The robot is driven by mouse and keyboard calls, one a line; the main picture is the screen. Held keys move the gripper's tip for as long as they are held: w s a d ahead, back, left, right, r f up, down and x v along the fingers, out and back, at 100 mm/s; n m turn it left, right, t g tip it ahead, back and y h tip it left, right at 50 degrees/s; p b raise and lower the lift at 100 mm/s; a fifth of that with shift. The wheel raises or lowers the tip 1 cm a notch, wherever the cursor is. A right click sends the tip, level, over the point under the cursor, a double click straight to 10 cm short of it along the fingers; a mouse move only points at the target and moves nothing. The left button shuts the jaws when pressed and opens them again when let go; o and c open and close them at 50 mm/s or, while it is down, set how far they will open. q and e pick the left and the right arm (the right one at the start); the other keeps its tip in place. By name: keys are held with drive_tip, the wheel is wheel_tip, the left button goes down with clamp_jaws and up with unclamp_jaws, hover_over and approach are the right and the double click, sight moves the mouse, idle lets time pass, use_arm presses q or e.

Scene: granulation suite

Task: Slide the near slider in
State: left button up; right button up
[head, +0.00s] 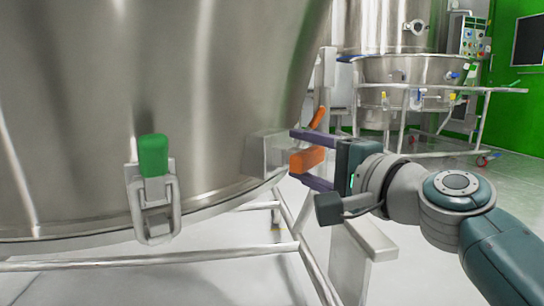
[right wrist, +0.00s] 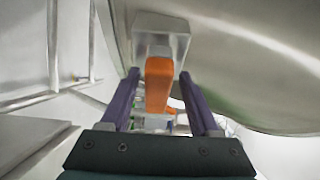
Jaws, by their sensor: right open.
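The near slider shows as an orange handle (head: 309,159) at a metal block (head: 266,153) on the lower side of the big steel vessel (head: 200,70). My right gripper (head: 298,156) is open, with one purple finger above the handle and one below it in the head view. In the right wrist view the orange handle (right wrist: 159,82) stands between the two fingers (right wrist: 159,76), with a gap on both sides. A second orange handle (head: 318,118) shows just above and behind, partly hidden. My left gripper is not in view.
A green-handled latch (head: 153,157) is on the vessel's front. A steel frame rail (head: 150,260) runs below the vessel. A second vessel on a wheeled frame (head: 410,75) stands at the back right.

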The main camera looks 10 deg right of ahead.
drive_tip(key=shift+s+d, duration=0.3)
drive_tip(key=p+v, duration=0.3)
drive_tip(key=v, duration=0.6)
drive_tip(key=shift+s+p, duration=0.15)
drive_tip(key=shift+p, duration=0.2)
drive_tip(key=shift+a, duration=0.1)
